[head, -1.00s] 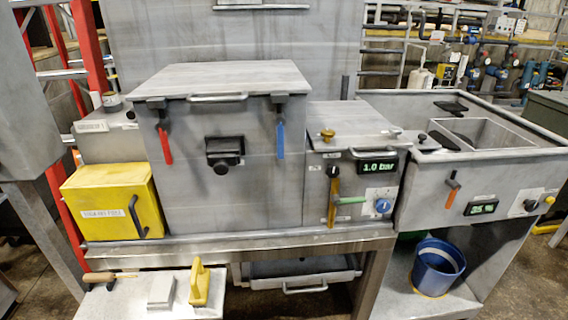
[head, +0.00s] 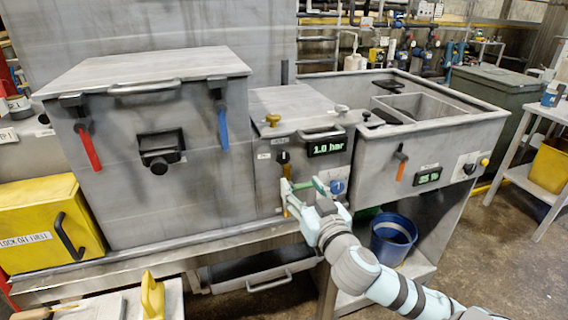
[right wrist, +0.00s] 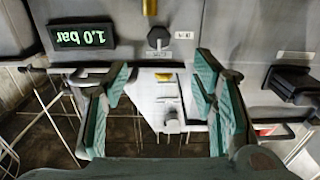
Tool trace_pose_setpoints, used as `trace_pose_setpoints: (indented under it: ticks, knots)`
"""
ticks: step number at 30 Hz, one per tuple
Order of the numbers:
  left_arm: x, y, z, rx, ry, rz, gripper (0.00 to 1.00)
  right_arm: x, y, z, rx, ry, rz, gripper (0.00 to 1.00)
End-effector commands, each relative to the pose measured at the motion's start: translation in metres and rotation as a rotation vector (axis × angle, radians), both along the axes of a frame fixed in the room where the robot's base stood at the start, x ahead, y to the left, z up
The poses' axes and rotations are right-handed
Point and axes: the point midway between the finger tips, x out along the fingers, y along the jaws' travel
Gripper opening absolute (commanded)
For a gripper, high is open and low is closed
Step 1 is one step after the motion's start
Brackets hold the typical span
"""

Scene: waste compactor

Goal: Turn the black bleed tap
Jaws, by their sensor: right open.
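The black tap (head: 283,158) sits on the front of the small grey middle box, left of the 1.0 bar display (head: 326,146). In the right wrist view, which is upside down, the black tap (right wrist: 158,38) stands out from the panel beside small labels. My right gripper (head: 303,190) is in front of this panel, a little below the tap in the head view. In the right wrist view the gripper's fingers (right wrist: 160,110) are wide apart with nothing between them, and the tap is beyond them. My left gripper is out of view.
A blue knob (head: 337,187) is close to the right gripper. A brass knob (head: 272,119) is on the box top. The large box at left has a red handle (head: 89,147) and a blue handle (head: 222,127). A sink unit (head: 440,135) stands at right, with a blue bucket (head: 392,238) below.

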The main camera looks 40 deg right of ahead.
Motion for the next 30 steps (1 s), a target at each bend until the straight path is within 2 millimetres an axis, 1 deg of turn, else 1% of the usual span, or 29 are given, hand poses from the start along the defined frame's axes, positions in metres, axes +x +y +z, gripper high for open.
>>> trace_pose_setpoints:
  ticks: [9, 13, 15, 18, 25, 30]
  knots:
    - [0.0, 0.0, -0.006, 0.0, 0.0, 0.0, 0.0, 0.083, -0.03, -0.001, 0.005, 0.0, -0.005, 0.53]
    - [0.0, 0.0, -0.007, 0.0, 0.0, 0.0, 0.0, 0.108, -0.038, -0.001, 0.003, 0.002, -0.002, 0.53]
    - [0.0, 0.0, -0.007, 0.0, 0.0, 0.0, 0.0, 0.115, -0.041, -0.001, 0.002, 0.003, -0.001, 0.53]
    - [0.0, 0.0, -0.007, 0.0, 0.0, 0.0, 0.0, 0.12, -0.042, -0.001, 0.002, 0.003, 0.0, 0.53]
    - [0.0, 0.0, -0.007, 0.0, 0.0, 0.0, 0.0, 0.121, -0.042, -0.001, 0.0, 0.004, 0.0, 0.53]
    - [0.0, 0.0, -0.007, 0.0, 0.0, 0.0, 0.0, 0.121, -0.042, -0.001, 0.0, 0.004, 0.0, 0.25]
